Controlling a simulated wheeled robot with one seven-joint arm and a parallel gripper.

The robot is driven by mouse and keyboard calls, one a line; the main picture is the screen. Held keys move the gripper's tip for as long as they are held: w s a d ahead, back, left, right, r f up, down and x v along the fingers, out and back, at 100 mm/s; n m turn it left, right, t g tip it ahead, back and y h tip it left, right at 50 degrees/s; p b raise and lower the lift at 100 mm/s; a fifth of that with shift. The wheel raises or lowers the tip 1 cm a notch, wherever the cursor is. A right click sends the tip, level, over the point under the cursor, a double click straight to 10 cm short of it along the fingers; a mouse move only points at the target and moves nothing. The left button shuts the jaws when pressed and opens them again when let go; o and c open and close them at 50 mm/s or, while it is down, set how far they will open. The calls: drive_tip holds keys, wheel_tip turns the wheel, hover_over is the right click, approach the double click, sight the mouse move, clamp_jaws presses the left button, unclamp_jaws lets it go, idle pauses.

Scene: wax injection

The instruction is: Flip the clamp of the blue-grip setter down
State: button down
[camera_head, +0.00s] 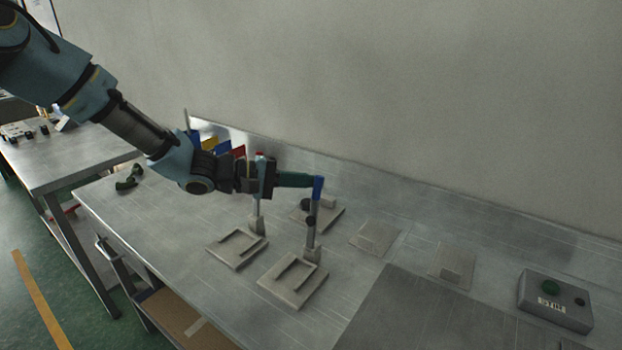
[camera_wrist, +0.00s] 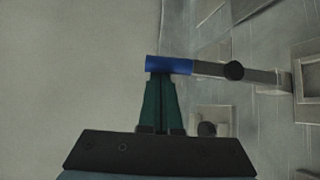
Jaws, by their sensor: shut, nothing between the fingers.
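The blue-grip setter's clamp arm stands upright, with its blue grip (camera_head: 318,188) on top and a black knob (camera_head: 310,221) below it. Its flat base plate (camera_head: 293,281) lies on the metal table. In the wrist view the blue grip (camera_wrist: 168,64) lies across the fingertips, and the clamp arm runs right past the knob (camera_wrist: 233,70). My gripper (camera_head: 313,181) has its green fingers shut and empty, with the tips right at the blue grip from its left side. The wrist view shows my gripper (camera_wrist: 159,77) too; whether the tips touch the grip is unclear.
A second setter (camera_head: 237,249) stands to the left, its upright arm partly hidden by my gripper. Another plate (camera_head: 329,217) with a black knob is behind. Pale blocks (camera_head: 376,236) and a grey button box (camera_head: 555,300) are to the right. The wall is close behind.

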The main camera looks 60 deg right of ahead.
drive_tip(key=shift+a+f+b, duration=0.1)
drive_tip(key=shift+b, duration=0.3)
drive_tip(key=a+b, duration=0.1)
drive_tip(key=b, duration=0.2)
drive_tip(key=a+m+g+h+b, duration=0.1)
drive_tip(key=a+b, duration=0.1)
drive_tip(key=b, duration=0.2)
drive_tip(key=a+h+b, duration=0.1)
drive_tip(key=b, duration=0.2)
drive_tip(key=shift+a+f+m+b, duration=0.2)
drive_tip(key=shift+f+m+b, duration=0.15)
drive_tip(key=shift+m+b, duration=0.05)
drive_tip(key=a+f+m+g+h+b, duration=0.1)
drive_tip(key=a+f+m+g+b, duration=0.2)
drive_tip(key=a+b, duration=0.3)
drive_tip(key=a+f+m+g+h+b, duration=0.1)
drive_tip(key=a+f+m+g+b, duration=0.2)
drive_tip(key=a+b, duration=0.3)
drive_tip(key=shift+a+m+h+b, duration=0.15)
drive_tip(key=shift+m+h+b, duration=0.25)
drive_tip(key=shift+b, duration=1.85)
drive_tip(key=shift+f, duration=0.1)
